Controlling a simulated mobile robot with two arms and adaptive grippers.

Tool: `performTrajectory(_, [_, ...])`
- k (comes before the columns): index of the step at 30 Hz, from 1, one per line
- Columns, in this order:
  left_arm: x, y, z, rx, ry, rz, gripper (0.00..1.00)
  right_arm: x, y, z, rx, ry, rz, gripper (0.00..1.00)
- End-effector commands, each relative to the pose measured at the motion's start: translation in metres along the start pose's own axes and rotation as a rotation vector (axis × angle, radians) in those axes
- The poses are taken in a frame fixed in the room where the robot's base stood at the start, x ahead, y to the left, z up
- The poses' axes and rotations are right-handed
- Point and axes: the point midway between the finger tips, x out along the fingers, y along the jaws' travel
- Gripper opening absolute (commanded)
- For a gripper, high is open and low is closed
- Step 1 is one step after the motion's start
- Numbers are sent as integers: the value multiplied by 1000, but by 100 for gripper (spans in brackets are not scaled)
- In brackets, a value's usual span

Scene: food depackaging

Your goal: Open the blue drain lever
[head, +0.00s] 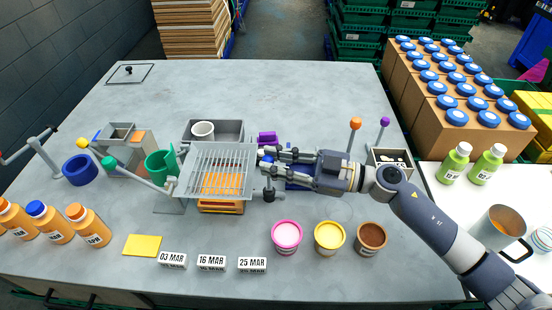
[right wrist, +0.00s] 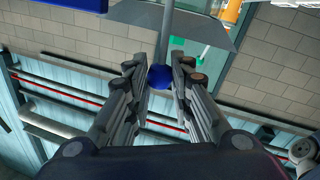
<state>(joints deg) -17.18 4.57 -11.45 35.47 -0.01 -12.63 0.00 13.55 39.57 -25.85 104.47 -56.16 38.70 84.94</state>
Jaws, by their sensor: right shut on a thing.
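My right gripper (head: 264,160) reaches in from the right over the middle of the table, its fingertips at the right edge of a wire-grid rack (head: 215,170). In the right wrist view its fingers (right wrist: 160,78) stand either side of a blue ball knob (right wrist: 159,78) on a grey rod, the blue drain lever, and are shut on it. My left gripper is not in view.
A black knob (head: 268,195) is just below the fingers. An orange-knobbed lever (head: 355,124) and a purple-knobbed lever (head: 384,122) stand to the right. Open pink (head: 286,234), yellow (head: 329,236) and brown (head: 370,237) tubs stand in front. The table's back is mostly clear.

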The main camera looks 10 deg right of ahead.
Motion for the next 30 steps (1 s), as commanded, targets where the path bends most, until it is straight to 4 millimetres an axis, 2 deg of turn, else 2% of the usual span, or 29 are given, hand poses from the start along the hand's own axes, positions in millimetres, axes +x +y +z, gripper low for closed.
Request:
performTrajectory(12, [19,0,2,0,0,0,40,-7,-34,3,-294,58,11,0])
performTrajectory(18, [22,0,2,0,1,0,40,-9,-46,4,-409,79,15,0])
performTrajectory(30, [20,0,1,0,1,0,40,-11,-58,7,-401,78,13,0])
